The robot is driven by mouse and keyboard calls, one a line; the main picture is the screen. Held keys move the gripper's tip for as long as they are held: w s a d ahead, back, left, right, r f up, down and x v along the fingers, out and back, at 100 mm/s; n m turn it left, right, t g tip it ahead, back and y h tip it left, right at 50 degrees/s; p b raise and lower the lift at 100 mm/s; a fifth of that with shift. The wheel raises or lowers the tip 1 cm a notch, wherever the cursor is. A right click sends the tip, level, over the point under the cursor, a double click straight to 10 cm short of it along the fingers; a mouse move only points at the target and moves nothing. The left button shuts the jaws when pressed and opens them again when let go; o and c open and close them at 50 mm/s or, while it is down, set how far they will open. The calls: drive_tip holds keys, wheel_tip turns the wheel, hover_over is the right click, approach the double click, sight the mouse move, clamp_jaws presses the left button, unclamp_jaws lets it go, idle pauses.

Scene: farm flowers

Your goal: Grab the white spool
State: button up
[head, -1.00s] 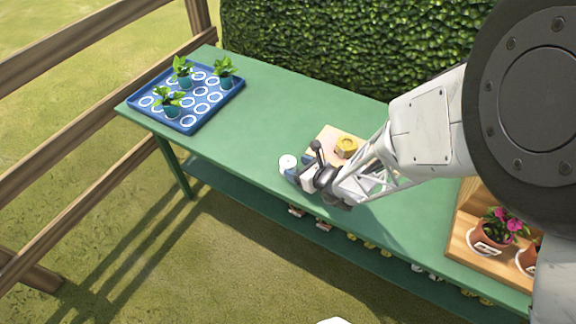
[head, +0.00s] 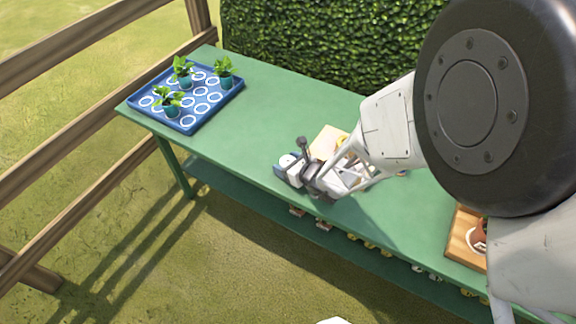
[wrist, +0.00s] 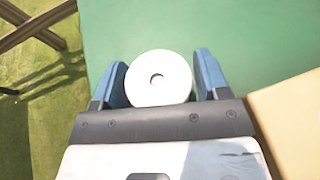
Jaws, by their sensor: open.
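The white spool (wrist: 172,66) stands on the green table, seen from above as a white disc with a dark centre hole. In the wrist view my gripper (wrist: 166,72) is open, with one blue finger on each side of the spool. The left finger is very close to the spool or touching it; a narrow gap shows at the right finger. In the head view the spool (head: 288,160) shows only in part, mostly hidden by my gripper (head: 285,163).
The green table (head: 255,115) is clear to the left of my gripper. A blue tray (head: 203,113) with several ring marks holds three small potted plants at the far left. A pale board (head: 326,141) lies close beside my gripper. A wooden crate (head: 462,238) stands at the right.

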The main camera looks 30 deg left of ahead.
sight(288, 163)
drive_tip(key=shift+c, duration=0.4)
drive_tip(key=c, duration=0.6)
drive_tip(key=shift+r, duration=0.15)
drive_tip(key=shift+r, duration=0.6)
drive_tip(key=shift+s+d+r, duration=0.2)
drive_tip(key=shift+r, duration=0.35)
drive_tip(key=shift+s+d+r, duration=0.15)
drive_tip(key=shift+r, duration=0.4)
drive_tip(key=s+d+r, duration=0.1)
drive_tip(key=s+d, duration=0.9)
drive_tip(key=shift+s+d+r, duration=0.2)
drive_tip(key=shift+d, duration=0.2)
